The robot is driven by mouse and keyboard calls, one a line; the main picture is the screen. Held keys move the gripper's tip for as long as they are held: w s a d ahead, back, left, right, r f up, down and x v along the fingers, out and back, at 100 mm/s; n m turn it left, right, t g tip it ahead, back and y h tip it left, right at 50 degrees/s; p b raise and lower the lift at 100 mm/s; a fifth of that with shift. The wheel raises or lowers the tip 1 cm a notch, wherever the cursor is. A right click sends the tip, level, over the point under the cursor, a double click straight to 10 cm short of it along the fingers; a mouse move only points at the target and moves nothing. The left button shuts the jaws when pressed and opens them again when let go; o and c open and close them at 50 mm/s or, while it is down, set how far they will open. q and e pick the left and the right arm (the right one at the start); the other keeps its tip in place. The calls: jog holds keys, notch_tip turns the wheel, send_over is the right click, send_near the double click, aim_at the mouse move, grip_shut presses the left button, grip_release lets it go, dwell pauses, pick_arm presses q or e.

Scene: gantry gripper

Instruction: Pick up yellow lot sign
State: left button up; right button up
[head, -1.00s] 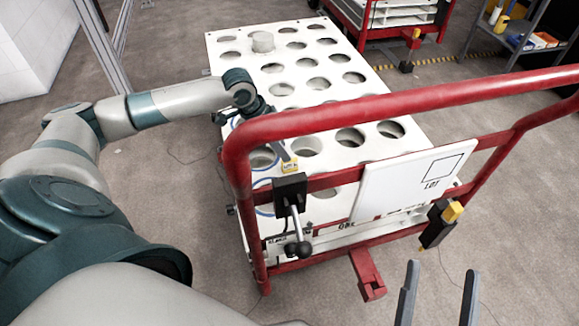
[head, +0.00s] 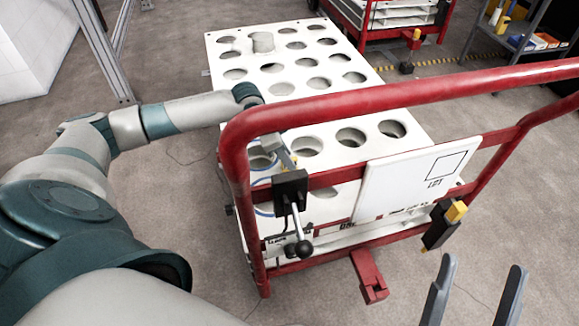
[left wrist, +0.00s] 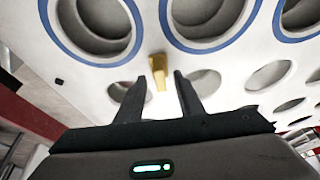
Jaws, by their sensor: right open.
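The yellow lot sign (left wrist: 158,75) is a small yellow piece at the white perforated top of the cart, seen in the left wrist view. My left gripper (left wrist: 157,78) is open, with one finger on each side of the sign. Gaps show between the sign and both fingers. In the head view my left gripper (head: 279,152) is over the near left part of the cart top, partly behind the red rail, and the sign is mostly hidden. My right gripper (head: 483,262) is open and empty at the lower right, apart from the cart.
The red handle rail (head: 380,104) of the cart rises between my body and the white top (head: 300,68). A white LOT board (head: 405,182) and a black lever box (head: 290,187) hang on the rail. A shelf (head: 530,30) stands at the back right.

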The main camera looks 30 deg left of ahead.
pick_arm(q)
jog(key=shift+w+d+f, duration=0.1)
jog(key=shift+f, duration=0.15)
jog(key=shift+c, duration=0.3)
grip_shut()
